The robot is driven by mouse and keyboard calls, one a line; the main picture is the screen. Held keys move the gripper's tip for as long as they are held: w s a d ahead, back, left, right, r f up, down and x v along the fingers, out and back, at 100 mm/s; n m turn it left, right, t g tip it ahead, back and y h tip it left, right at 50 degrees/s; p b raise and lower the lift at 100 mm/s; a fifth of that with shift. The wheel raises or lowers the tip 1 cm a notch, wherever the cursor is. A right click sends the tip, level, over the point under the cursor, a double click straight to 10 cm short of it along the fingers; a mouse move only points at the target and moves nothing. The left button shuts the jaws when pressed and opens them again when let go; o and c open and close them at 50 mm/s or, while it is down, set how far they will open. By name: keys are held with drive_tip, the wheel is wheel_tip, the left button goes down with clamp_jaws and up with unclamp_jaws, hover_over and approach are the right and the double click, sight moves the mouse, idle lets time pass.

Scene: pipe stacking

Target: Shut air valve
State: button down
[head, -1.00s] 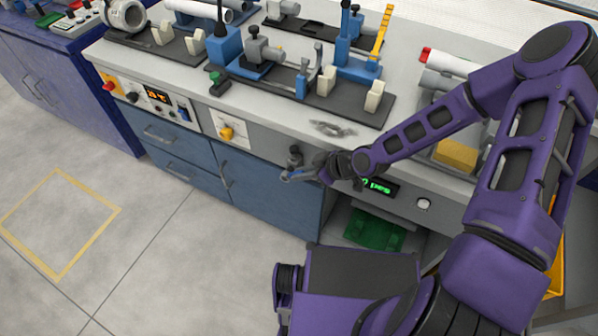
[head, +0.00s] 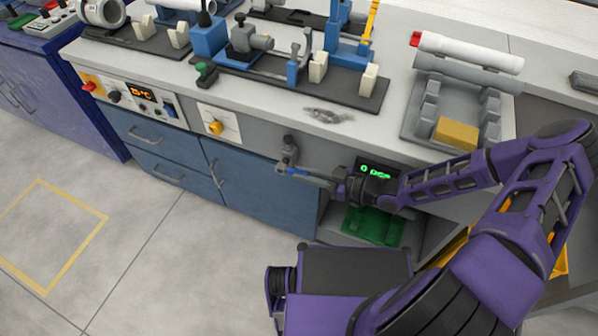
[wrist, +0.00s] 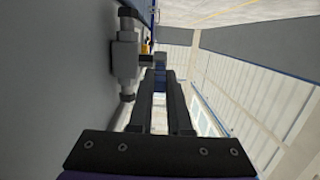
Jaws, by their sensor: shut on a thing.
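The air valve (head: 289,150) is a dark grey fitting on the bench's front panel. It has a short blue handle (head: 297,171) at its lower end. My gripper (head: 308,174) comes in from the right, roughly along the panel, and is shut on the blue handle. In the wrist view the grey valve body (wrist: 127,56) stands at upper left on the panel. The blue handle (wrist: 159,78) shows between the two dark fingers of my gripper (wrist: 161,84). The fingers hide part of the handle.
A green-lit display (head: 377,170) sits on the panel just behind my wrist. A yellow knob (head: 215,127) is left of the valve. Blue drawers and cupboard doors (head: 245,190) lie below. A green bin (head: 372,226) stands in the open shelf. The floor at left is clear.

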drive_tip(key=shift+f+t+y, duration=0.4)
drive_tip(key=shift+f+y, duration=0.25)
drive_tip(key=shift+y, duration=0.35)
drive_tip(key=shift+f, duration=0.1)
drive_tip(key=c, duration=0.9)
unclamp_jaws()
drive_tip(key=shift+o, duration=0.2)
drive_tip(key=v, duration=1.7)
drive_tip(key=shift+d, duration=0.2)
